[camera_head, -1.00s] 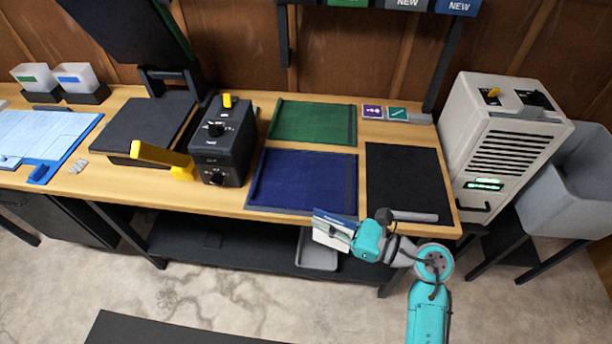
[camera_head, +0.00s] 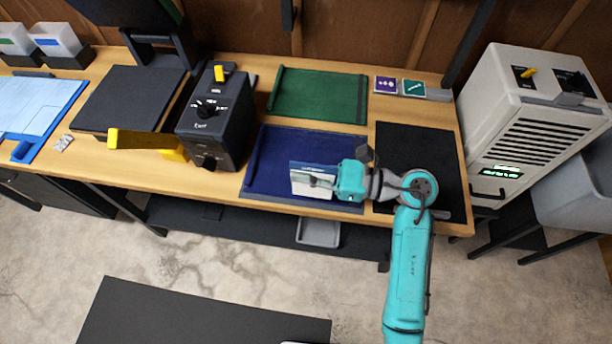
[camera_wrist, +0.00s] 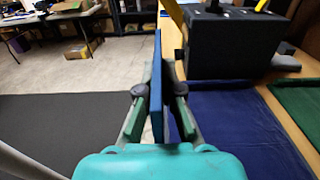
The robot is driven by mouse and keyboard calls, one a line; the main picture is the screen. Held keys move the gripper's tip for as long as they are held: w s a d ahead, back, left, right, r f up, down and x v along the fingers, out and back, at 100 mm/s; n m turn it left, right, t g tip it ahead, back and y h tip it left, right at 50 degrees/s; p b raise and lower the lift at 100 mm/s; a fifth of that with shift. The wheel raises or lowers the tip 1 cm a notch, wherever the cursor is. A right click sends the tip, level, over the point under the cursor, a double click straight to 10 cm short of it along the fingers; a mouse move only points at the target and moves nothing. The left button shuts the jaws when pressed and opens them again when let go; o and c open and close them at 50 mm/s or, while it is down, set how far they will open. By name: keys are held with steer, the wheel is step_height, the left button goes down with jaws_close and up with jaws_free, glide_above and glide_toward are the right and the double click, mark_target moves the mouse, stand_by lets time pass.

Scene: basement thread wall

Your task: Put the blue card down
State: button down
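The blue card (camera_head: 312,179), with a white and picture-like face and a blue top edge, is held upright over the front of the blue mat (camera_head: 270,160). My gripper (camera_head: 325,181) is shut on it from the right. In the wrist view the card (camera_wrist: 156,85) shows edge-on as a thin blue plate between the two fingers of my gripper (camera_wrist: 156,95). The blue mat also shows in the wrist view (camera_wrist: 235,125), to the right of the card. Whether the card's lower edge touches the mat cannot be told.
A green mat (camera_head: 318,95) lies behind the blue one, and a black mat (camera_head: 400,140) to the right. Two small cards (camera_head: 386,85) lie at the back. A grey vented cabinet (camera_head: 530,120) stands right.

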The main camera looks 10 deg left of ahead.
mark_target(305, 195)
steer(key=shift+f, duration=2.8)
steer(key=shift+f, duration=0.15)
steer(key=c, duration=1.3)
jaws_free()
steer(key=shift+d+r, duration=0.15)
steer(key=shift+r, duration=0.05)
steer(key=d, duration=1.1)
steer(key=shift+s+d, duration=0.25)
steer(key=shift+d, duration=0.15)
